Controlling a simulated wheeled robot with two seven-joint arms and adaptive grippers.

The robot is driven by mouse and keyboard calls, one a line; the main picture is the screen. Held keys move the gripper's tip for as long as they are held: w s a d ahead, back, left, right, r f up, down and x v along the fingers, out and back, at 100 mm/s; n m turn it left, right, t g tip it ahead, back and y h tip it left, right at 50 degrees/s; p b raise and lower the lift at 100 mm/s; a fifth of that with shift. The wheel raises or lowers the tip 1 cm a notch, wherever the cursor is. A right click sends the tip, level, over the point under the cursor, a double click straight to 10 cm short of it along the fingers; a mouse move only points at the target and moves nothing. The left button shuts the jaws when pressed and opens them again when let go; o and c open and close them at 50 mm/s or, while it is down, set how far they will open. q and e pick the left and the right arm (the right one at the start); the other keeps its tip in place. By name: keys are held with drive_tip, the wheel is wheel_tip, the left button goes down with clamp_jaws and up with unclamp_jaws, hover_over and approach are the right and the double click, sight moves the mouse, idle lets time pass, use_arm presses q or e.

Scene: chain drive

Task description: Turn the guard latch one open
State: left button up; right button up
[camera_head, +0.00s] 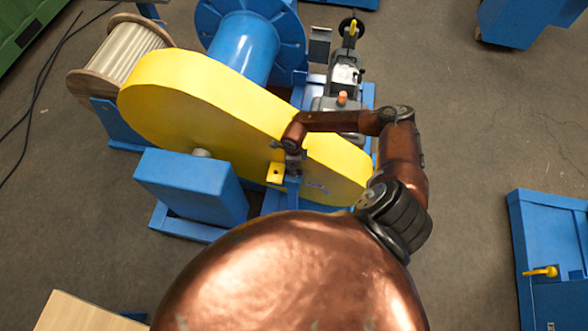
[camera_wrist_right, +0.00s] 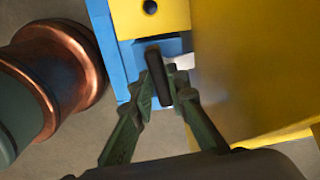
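The yellow guard (camera_head: 195,105) is a long rounded cover over the chain drive, and its side also shows in the right wrist view (camera_wrist_right: 250,70). A dark latch handle (camera_wrist_right: 158,75) stands out in front of a blue bracket with a yellow block above it in that view. My right gripper (camera_wrist_right: 168,86) has its two fingers close on either side of this handle and appears shut on it. In the head view my right gripper (camera_head: 293,162) is at the guard's near side, beside a small yellow block (camera_head: 276,173); the handle is largely hidden there. My left gripper is not in view.
A blue box-shaped stand (camera_head: 190,187) is left of my right gripper. A blue drum (camera_head: 245,45) and a wooden spool (camera_head: 125,50) are behind the guard. A motor unit (camera_head: 345,75) stands at the back right. Open floor (camera_head: 470,120) lies to the right.

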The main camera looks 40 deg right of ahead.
clamp_jaws()
drive_tip(key=shift+m, duration=0.7)
drive_tip(key=shift+o, duration=2.4)
unclamp_jaws()
wheel_tip(320, 180, up, 12)
